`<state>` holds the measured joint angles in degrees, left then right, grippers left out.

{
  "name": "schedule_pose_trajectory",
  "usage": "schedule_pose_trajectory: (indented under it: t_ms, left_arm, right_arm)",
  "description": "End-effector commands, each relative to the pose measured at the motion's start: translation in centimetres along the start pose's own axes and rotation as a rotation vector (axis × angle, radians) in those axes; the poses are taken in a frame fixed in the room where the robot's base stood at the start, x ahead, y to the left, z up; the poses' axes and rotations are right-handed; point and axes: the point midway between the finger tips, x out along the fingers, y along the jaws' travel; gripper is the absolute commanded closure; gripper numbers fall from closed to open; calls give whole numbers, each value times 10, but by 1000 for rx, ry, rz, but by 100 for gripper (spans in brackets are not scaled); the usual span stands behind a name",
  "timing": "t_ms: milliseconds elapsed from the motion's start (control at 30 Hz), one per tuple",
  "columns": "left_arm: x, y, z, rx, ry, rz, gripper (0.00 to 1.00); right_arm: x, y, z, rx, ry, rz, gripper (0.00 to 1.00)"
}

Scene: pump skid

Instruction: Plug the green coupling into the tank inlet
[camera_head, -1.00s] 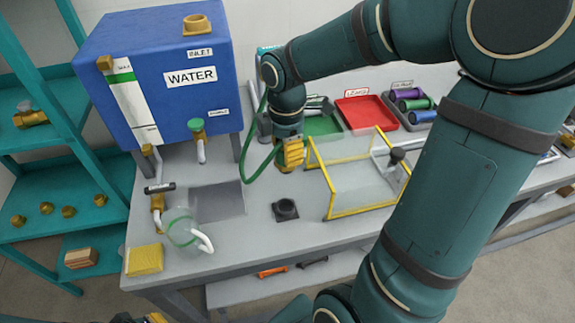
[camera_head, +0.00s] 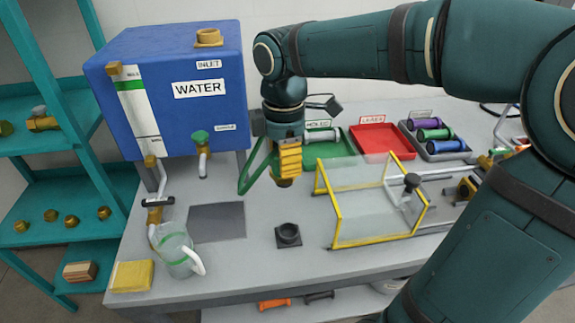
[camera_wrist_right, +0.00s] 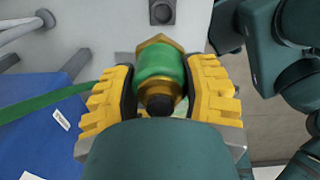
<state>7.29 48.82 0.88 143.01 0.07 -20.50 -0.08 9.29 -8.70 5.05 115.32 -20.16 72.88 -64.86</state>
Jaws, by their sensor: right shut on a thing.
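The green coupling (camera_wrist_right: 158,66) has a brass hex end and a green band. My right gripper (camera_wrist_right: 162,88) is shut on it, with yellow fingers on both sides. In the head view the right gripper (camera_head: 287,165) points down above the table, right of the tank. Only a brass end of the coupling (camera_head: 284,183) shows below the fingers there. A green hose (camera_head: 256,170) loops to the left of the gripper. The blue WATER tank (camera_head: 190,115) carries the brass inlet (camera_head: 208,37) on its top, left of and higher than the gripper. My left gripper is out of view.
A clear guard with yellow edges (camera_head: 335,210) stands right of the gripper. A black socket block (camera_head: 288,235), a glass jug (camera_head: 176,248) and a yellow sponge (camera_head: 132,276) are on the table. Green (camera_head: 323,152) and red (camera_head: 382,142) trays lie behind.

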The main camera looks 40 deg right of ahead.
Motion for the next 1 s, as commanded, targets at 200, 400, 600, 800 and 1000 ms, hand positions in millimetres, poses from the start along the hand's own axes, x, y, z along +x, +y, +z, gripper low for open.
schedule_pose_trajectory:
  t_ms: [200, 400, 600, 800, 1000]
  left_arm:
    - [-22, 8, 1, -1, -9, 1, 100]
    - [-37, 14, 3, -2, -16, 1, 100]
    - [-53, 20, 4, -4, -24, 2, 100]
    - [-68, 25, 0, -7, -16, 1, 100]
    - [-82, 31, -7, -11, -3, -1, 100]
  right_arm:
    - [-31, 5, -5, 40, 1, 1, 96]
    - [-53, 10, -9, 74, 1, 1, 96]
    - [-76, 14, -13, 112, 1, 1, 96]
    - [-98, 18, -18, 147, 1, 1, 96]
    - [-121, 23, -22, 183, 1, 0, 96]
